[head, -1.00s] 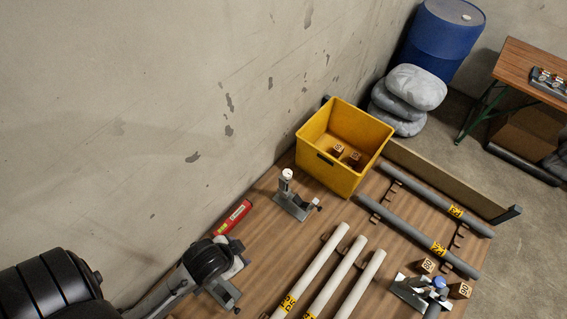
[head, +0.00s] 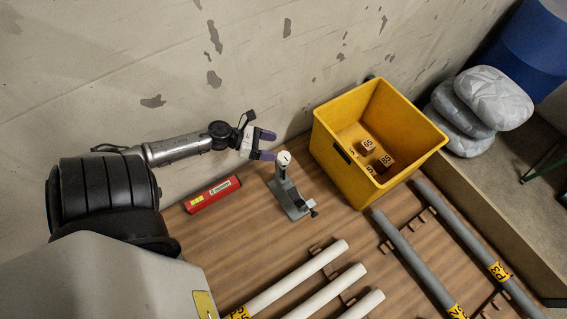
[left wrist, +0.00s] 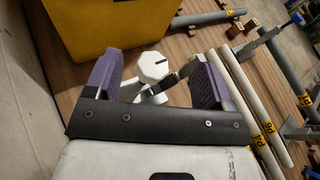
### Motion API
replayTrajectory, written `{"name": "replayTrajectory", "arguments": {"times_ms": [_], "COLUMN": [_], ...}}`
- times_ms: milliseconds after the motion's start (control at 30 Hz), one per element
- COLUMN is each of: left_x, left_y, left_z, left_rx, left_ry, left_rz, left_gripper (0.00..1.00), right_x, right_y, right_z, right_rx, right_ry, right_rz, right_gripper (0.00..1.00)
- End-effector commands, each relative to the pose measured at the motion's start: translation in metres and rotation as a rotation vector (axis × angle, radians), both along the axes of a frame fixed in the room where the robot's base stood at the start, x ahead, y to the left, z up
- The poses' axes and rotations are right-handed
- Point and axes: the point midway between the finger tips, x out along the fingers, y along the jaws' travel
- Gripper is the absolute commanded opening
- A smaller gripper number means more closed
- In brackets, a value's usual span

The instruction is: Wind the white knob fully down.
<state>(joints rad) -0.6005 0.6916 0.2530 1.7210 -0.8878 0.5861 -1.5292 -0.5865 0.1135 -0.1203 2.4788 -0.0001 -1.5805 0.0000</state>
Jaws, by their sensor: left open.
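The white knob (head: 284,158) tops a grey metal clamp stand (head: 292,196) on the wooden bench. In the left wrist view the knob (left wrist: 153,66) is a faceted white cap with a dark mark, seen from above between the two purple fingers. My left gripper (head: 266,145) is open, with its fingertips just left of the knob in the head view. In the wrist view the gripper (left wrist: 158,80) has a finger on either side of the knob, with gaps visible; I cannot tell how far the knob lies beyond the tips. My right gripper is not in view.
A yellow crate (head: 328,150) with several small wooden blocks stands right of the clamp. A red tool (head: 212,194) lies left of it, near the wall. White pipes (head: 298,278) and grey pipes (head: 418,258) lie towards the front and right.

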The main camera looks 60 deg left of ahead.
Motion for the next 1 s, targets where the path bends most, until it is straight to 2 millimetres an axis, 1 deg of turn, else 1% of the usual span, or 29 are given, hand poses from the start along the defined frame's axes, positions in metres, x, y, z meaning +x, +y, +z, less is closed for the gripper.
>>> {"name": "replayTrajectory", "arguments": {"times_ms": [33,167,267,367,700,800,1000], "left_x": [-0.004,-0.012,-0.012,-0.006,0.026,0.032,0.037], "left_y": [0.005,0.013,0.013,0.008,-0.019,-0.024,-0.028], "left_z": [-0.014,-0.024,-0.029,-0.034,-0.05,-0.053,-0.056], "left_rx": [0.051,0.138,0.168,0.178,0.178,0.176,0.178], "left_ry": [-0.003,-0.011,-0.016,-0.017,-0.017,-0.017,-0.016], "left_rz": [-0.056,-0.164,-0.206,-0.222,-0.222,-0.221,-0.22], "left_gripper": [0.76,0.76,0.76,0.76,0.76,0.76,0.76], "right_x": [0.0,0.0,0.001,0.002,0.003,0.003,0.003], "right_y": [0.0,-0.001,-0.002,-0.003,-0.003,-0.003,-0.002], "right_z": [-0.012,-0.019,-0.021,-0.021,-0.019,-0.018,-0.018], "right_rx": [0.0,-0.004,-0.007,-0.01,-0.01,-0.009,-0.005], "right_ry": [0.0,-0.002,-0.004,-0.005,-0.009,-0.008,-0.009], "right_rz": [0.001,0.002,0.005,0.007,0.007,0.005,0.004], "right_gripper": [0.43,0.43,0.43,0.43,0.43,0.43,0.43]}}
